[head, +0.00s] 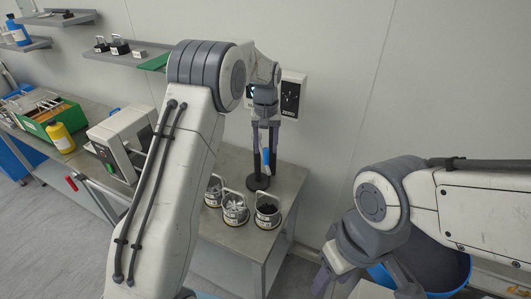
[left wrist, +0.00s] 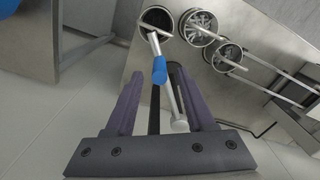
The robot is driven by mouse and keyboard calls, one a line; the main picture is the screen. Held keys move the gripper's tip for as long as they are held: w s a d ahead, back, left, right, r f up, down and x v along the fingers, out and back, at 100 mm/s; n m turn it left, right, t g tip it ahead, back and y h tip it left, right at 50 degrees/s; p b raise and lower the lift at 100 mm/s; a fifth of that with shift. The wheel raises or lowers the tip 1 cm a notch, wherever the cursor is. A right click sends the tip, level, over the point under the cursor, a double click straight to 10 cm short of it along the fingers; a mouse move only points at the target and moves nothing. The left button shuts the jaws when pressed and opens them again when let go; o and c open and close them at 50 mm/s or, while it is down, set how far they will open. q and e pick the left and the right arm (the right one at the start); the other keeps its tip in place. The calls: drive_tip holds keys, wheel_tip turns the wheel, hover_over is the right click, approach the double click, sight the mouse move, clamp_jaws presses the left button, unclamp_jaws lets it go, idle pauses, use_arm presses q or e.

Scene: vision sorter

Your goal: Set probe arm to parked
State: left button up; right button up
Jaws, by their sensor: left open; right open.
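The probe arm appears to be a thin rod with a blue grip (head: 266,157), beside a black post on a round black base (head: 258,182). In the left wrist view a silver rod with a blue grip (left wrist: 160,70) runs between my fingers and has a pale rounded end. My left gripper (head: 264,147) is open and points down over it; in the left wrist view its fingers (left wrist: 157,76) stand either side of the grip. Contact cannot be told. My right gripper (head: 362,284) is open and empty at the lower right, away from the post.
Handled cups (head: 236,214) stand on the metal table (head: 240,245) near the post; one holds dark pieces. A wall box (head: 293,95) is behind. A blue bin (head: 440,262) stands under my right arm. A green crate (head: 48,120) and yellow bottle (head: 60,137) are left.

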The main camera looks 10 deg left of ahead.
use_arm(q)
drive_tip(key=shift+f+p, duration=0.45)
drive_tip(key=shift+f, duration=1.7)
clamp_jaws()
